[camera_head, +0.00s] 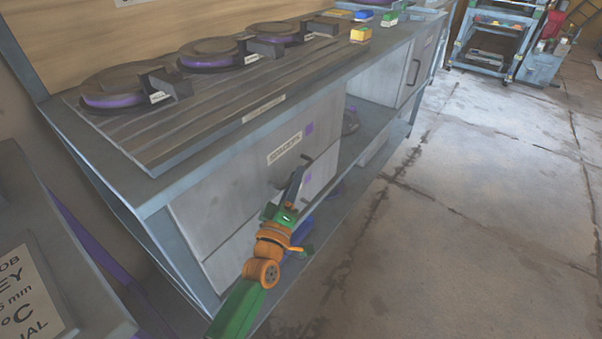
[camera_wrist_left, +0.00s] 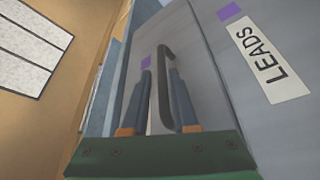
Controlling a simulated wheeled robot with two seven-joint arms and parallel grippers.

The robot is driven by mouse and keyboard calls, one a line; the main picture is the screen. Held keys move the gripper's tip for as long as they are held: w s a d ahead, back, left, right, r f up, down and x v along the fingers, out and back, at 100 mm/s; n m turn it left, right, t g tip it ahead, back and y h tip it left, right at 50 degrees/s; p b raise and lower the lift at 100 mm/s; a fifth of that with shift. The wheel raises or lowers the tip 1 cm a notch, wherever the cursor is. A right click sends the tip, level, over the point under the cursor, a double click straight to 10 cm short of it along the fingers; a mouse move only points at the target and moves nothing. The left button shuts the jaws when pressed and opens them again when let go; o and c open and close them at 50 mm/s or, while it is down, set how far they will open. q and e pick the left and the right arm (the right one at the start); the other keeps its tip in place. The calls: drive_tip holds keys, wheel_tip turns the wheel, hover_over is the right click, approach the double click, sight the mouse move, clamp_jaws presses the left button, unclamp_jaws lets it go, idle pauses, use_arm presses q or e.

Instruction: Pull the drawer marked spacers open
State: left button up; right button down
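The upper drawer (camera_head: 235,180) under the bench is grey and looks closed. Its white label (camera_head: 284,148) is blurred but seems to read spacers, with a purple square beside it. Its dark bar handle (camera_head: 308,159) is partly hidden by my left gripper (camera_head: 297,180). In the left wrist view the handle (camera_wrist_left: 164,95) stands between the two fingers of my left gripper (camera_wrist_left: 159,77), one on each side. The fingers are apart, and I see no clear grip on the handle. My right gripper is in neither view.
A neighbouring drawer marked LEADS (camera_wrist_left: 250,100) is close beside the gripper. The bench top (camera_head: 160,165) holds several round plates with purple rims. A lower shelf (camera_head: 365,135) is to the right of the drawers. The floor (camera_head: 450,230) in front is clear.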

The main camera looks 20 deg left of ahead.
use_arm(q)
drive_tip(key=shift+f+x, duration=0.2)
drive_tip(key=shift+x, duration=0.75)
drive_tip(key=shift+c, duration=0.9)
clamp_jaws()
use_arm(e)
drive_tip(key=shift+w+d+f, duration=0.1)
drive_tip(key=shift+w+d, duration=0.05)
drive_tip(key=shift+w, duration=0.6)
use_arm(q)
drive_tip(key=shift+r, duration=0.1)
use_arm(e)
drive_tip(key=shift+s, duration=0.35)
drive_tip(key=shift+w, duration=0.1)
